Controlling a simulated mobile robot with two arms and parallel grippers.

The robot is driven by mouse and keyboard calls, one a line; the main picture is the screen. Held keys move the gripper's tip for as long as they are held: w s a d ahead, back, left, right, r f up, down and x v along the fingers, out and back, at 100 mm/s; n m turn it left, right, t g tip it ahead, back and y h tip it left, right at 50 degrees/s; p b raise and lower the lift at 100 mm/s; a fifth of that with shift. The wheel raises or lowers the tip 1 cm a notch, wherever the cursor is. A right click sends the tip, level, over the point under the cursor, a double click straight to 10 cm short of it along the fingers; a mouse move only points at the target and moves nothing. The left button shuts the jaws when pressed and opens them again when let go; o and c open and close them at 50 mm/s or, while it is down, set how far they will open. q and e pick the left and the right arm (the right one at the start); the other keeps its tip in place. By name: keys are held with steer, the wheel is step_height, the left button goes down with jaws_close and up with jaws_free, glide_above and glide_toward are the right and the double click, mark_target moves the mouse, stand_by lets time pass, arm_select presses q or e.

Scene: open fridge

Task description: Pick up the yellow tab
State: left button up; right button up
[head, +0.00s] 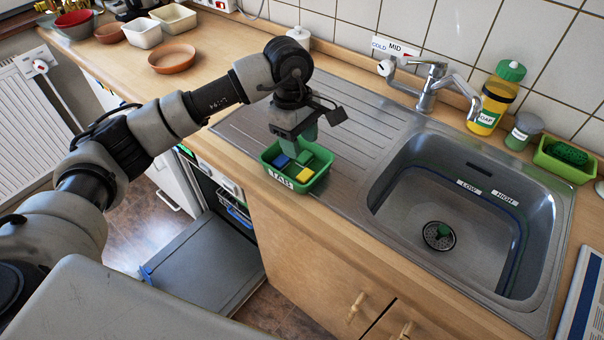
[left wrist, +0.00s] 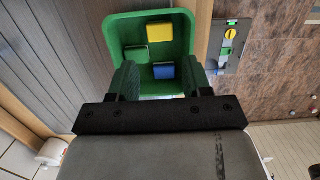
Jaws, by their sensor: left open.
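The yellow tab (head: 304,175) lies in a green tray (head: 318,185) labelled TAB, on the drainboard left of the sink. A blue tab (head: 281,161) and a green tab (head: 305,157) share the tray. In the left wrist view the yellow tab (left wrist: 160,32) lies near the tray's far wall, beyond the blue tab (left wrist: 163,71) and the green tab (left wrist: 137,55). My left gripper (left wrist: 161,78) is open and empty above the tray, pointing down. Its fingers stand on either side of the blue tab in that view, with the yellow tab farther off. My right gripper is not in view.
The steel sink (head: 450,215) is on the right, with a small green piece at its drain. A tap (head: 433,80), a soap bottle (head: 493,100) and a green sponge holder (head: 566,160) line the back. An open dishwasher door (head: 205,262) is below left. Bowls stand at the far left.

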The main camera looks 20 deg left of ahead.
mark_target(306, 180)
arm_select(q)
steer(key=f, duration=0.3)
steer(key=shift+s+d+f, duration=0.15)
steer(key=shift+s+f, duration=0.05)
steer(key=shift+f, duration=0.05)
steer(key=shift+d+f+p, duration=0.1)
steer(key=shift+f+p, duration=0.15)
steer(key=shift+p, duration=0.1)
steer(key=f, duration=0.1)
steer(key=f+p, duration=0.1)
steer(key=f, duration=0.1)
steer(key=f+p, duration=0.1)
steer(key=shift+d+f, duration=0.15)
steer(key=shift+d, duration=0.2)
steer(key=shift+d+f, duration=0.1)
steer(key=shift+f, duration=0.25)
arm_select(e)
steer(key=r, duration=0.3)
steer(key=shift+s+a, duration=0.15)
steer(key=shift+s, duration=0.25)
arm_select(q)
steer(key=shift+c, duration=0.5)
steer(key=c, duration=0.4)
steer(key=shift+c, duration=0.3)
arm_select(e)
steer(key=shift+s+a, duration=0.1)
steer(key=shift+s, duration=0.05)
